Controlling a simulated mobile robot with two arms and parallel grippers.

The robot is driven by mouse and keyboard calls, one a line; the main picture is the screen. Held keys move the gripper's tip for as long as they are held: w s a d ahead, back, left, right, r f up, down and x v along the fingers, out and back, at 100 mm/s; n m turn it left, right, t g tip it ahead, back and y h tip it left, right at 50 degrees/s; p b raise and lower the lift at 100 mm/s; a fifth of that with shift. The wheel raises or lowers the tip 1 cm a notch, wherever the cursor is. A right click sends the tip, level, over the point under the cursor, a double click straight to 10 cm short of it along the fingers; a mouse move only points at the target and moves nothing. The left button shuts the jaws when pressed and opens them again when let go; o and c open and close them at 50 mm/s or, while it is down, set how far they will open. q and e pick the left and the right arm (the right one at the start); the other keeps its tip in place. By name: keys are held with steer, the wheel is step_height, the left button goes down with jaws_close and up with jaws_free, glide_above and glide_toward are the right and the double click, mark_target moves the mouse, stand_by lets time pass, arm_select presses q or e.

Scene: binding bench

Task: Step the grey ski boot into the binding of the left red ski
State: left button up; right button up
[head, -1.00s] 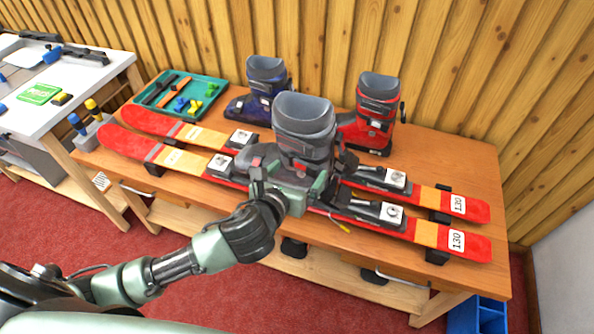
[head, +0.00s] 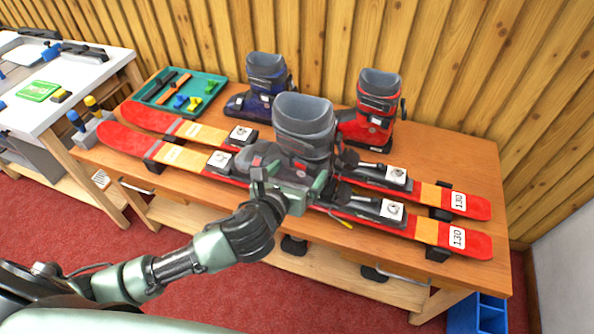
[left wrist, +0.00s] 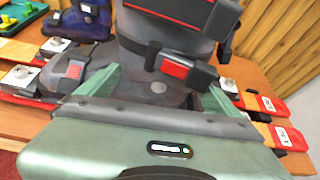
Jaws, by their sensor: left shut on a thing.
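My left gripper (head: 290,195) is shut on the grey ski boot (head: 303,125), seen at its near side, and holds it upright over the nearer red ski (head: 455,240). The boot's toe points left, close to that ski's toe piece (head: 220,161). The heel piece (head: 378,209) is right of the boot's heel. The gripper hides the sole, so I cannot tell whether it touches the ski. The left wrist view shows the boot's buckled shell (left wrist: 165,65) between the green fingers, its toe beside the toe piece (left wrist: 20,77). My right gripper is out of view.
The farther red ski (head: 470,204) lies parallel behind. A blue boot (head: 262,88) and a red boot (head: 376,110) stand at the back of the bench (head: 455,160). A teal tray (head: 207,103) with small parts is at the back left. A white table (head: 100,75) stands left.

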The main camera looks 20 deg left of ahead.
arm_select(q)
steer(key=shift+f, duration=0.25)
steer(key=shift+f+b, duration=0.4)
steer(key=shift+f, duration=0.25)
steer(key=shift+r, duration=0.2)
steer(key=o, duration=1.7)
steer(key=shift+o, duration=0.2)
steer(key=shift+s+f, duration=0.15)
steer(key=shift+f, duration=0.1)
steer(key=shift+r, duration=0.15)
